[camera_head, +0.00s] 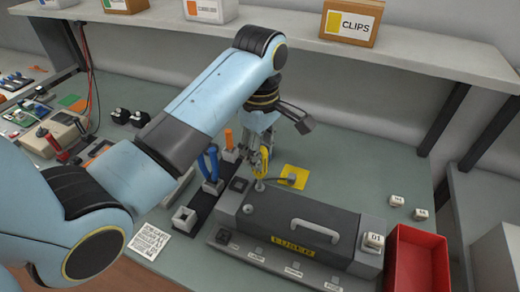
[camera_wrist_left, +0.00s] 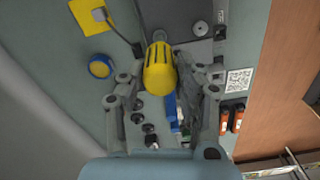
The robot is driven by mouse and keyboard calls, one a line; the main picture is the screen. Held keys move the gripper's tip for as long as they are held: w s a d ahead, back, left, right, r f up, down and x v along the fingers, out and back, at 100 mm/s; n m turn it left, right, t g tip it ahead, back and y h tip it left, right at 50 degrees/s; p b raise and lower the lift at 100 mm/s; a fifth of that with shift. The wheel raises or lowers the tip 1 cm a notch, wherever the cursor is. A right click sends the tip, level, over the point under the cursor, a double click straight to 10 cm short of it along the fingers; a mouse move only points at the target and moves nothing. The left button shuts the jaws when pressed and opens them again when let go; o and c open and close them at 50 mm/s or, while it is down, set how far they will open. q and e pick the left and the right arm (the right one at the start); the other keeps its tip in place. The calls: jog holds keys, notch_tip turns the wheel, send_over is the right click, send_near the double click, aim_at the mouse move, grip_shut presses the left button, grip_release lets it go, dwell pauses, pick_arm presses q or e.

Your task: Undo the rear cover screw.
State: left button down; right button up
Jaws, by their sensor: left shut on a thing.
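I cannot tell whether the tip touches the rear cover screw, which I cannot make out. My right gripper is not in view.
A red bin (camera_head: 418,262) stands right of the cartridge. A tool holder with blue-handled pliers (camera_head: 209,163) is close to its left. A yellow square (camera_head: 294,177) lies behind it. A shelf (camera_head: 330,45) with boxes runs along the back. The right rear table is mostly clear.

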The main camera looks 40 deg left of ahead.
pick_arm(q)
jog(key=n, duration=0.7)
dwell(0.4)
jog(key=shift+r, duration=0.45)
